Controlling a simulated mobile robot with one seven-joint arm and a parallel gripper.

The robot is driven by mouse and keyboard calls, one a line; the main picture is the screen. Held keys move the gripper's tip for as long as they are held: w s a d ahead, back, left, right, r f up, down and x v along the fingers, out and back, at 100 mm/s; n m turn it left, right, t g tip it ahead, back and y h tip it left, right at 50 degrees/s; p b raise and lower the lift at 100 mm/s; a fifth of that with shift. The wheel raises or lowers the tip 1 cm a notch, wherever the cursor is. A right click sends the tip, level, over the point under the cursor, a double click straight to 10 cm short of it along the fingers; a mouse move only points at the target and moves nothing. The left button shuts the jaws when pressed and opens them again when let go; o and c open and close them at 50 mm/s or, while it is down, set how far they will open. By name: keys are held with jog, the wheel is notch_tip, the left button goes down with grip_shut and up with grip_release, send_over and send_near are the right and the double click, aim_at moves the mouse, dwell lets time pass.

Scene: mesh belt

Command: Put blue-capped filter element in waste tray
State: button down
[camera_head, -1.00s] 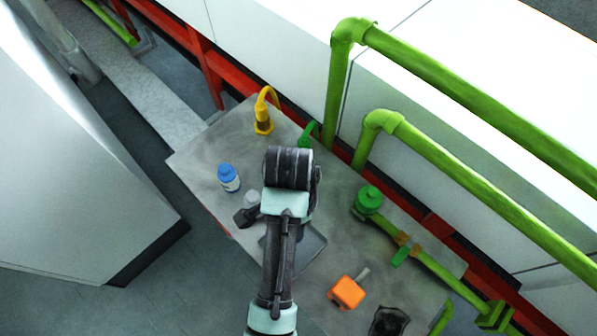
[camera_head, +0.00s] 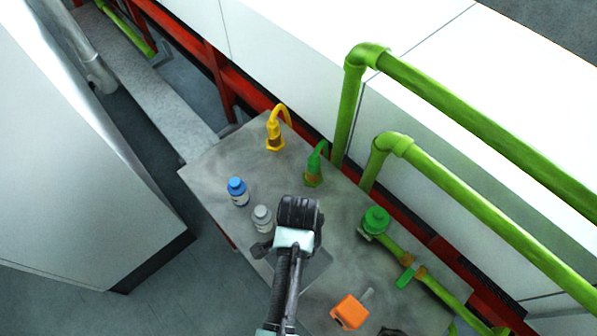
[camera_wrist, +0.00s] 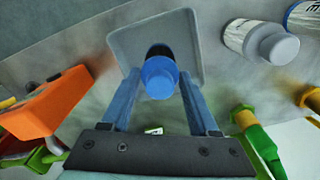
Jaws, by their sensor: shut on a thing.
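The blue-capped filter element (camera_wrist: 159,76) shows in the wrist view, with a bright blue cap and a dark body beyond it. My gripper (camera_wrist: 160,82) is shut on it, one blue finger on each side. The grey waste tray (camera_wrist: 124,46) lies beyond the element in the wrist view, and the element overlaps it in the picture. The height of the element over the tray is hard to tell. In the head view the tray (camera_head: 318,268) is partly hidden by my arm, and the held element is hidden.
A blue-capped bottle (camera_head: 238,193) and a grey-capped bottle (camera_head: 262,220) stand left of the tray. Yellow (camera_head: 275,138) and green (camera_head: 314,172) spouted bottles stand at the back. An orange box (camera_head: 350,312) and a green valve pipe (camera_head: 376,222) are on the right.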

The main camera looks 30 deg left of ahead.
jog(key=shift+c, duration=0.7)
grip_release()
jog(key=shift+r, duration=0.1)
notch_tip(320, 180, up, 12)
